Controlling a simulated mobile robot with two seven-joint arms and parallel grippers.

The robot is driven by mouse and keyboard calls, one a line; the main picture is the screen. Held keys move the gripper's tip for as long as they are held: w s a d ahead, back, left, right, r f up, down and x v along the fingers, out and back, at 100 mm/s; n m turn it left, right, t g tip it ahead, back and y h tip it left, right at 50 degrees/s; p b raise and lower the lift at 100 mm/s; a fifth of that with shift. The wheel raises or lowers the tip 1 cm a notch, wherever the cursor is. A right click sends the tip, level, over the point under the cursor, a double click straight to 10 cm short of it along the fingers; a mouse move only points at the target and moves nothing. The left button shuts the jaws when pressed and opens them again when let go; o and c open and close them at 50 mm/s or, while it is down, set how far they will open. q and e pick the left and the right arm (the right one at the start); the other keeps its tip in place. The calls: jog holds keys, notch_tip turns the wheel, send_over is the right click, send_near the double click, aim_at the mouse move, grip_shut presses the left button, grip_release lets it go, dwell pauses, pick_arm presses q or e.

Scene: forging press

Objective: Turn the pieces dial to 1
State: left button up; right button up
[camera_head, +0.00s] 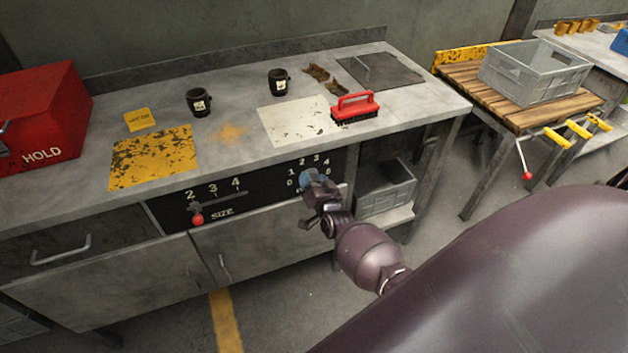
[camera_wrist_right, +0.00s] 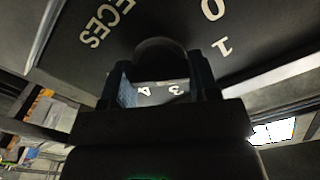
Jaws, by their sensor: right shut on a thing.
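The pieces dial (camera_wrist_right: 160,50) shows in the right wrist view as a dark rounded knob between my fingers. Its marks 0, 1, 3 and 4 and part of the word PIECES are readable around it on the black panel (camera_head: 268,181). My right gripper (camera_head: 313,181) is shut on the dial, and its fingers also show in the right wrist view (camera_wrist_right: 161,84). In the head view the gripper covers the dial, with the numbers 0 to 4 around it. I cannot tell which number the dial points to. My left gripper is not in view.
A size slider (camera_head: 197,219) with a red knob sits left on the same panel, above cabinet doors. The bench top holds a red HOLD box (camera_head: 40,115), two dark cups and a red brush (camera_head: 355,108). A grey crate (camera_head: 385,188) stands on the shelf right of my gripper.

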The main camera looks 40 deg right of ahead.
jog(key=shift+f, duration=0.1)
jog(key=o, duration=0.9)
jog(key=shift+s, duration=0.1)
jog(key=p+v, duration=0.1)
jog(key=v, duration=0.9)
jog(key=shift+s, duration=0.3)
